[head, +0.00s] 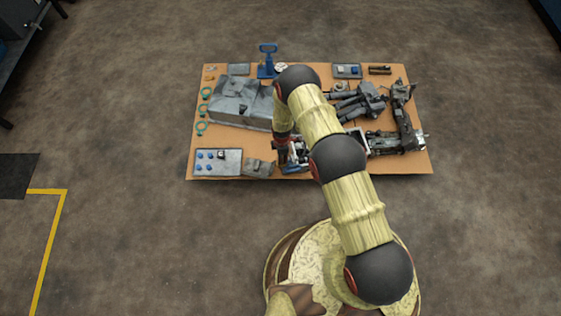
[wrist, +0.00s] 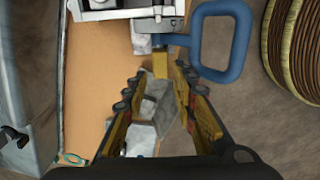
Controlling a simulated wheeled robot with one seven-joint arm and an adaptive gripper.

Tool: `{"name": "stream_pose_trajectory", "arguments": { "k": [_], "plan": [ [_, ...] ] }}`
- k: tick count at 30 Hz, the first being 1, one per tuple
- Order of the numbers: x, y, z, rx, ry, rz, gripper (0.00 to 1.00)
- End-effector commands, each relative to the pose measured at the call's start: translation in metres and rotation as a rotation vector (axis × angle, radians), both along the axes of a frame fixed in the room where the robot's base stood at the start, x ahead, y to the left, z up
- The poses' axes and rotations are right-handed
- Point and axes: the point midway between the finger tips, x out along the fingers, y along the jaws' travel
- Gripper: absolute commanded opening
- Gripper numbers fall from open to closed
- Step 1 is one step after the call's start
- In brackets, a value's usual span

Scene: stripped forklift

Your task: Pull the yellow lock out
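A small yellow piece, likely the yellow lock (wrist: 160,66), shows in the wrist view just under a grey and blue fitting with a blue loop handle (wrist: 246,45). My gripper (wrist: 161,78) is open, its two fingers angled toward each other with a gap between the tips. The yellow piece lies in line with that gap; I cannot tell whether either finger touches it. In the head view my gripper (head: 283,155) is low over the front edge of the board, and the lock cannot be made out there.
The orange-brown board (head: 225,139) holds a large grey casing (head: 240,100), dark machine parts (head: 397,125) at right and a grey tray (head: 219,163) at front left. A grey block (wrist: 142,136) lies below the fingers.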

Motion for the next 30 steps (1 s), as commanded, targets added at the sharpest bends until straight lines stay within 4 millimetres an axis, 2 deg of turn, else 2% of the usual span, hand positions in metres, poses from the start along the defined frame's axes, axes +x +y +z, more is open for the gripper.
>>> {"name": "stream_pose_trajectory", "arguments": {
  "k": [1, 6, 12, 24, 30],
  "plan": [
    [-0.001, 0.000, -0.011, 0.000, 0.001, 0.000, 0.27],
    [-0.001, -0.001, -0.039, -0.001, 0.002, -0.001, 0.27],
    [0.000, 0.000, -0.061, -0.001, 0.000, -0.002, 0.27],
    [0.000, 0.000, -0.066, -0.001, 0.000, -0.002, 0.27],
    [0.000, 0.000, -0.066, -0.001, 0.000, -0.002, 0.16]
  ]
}}
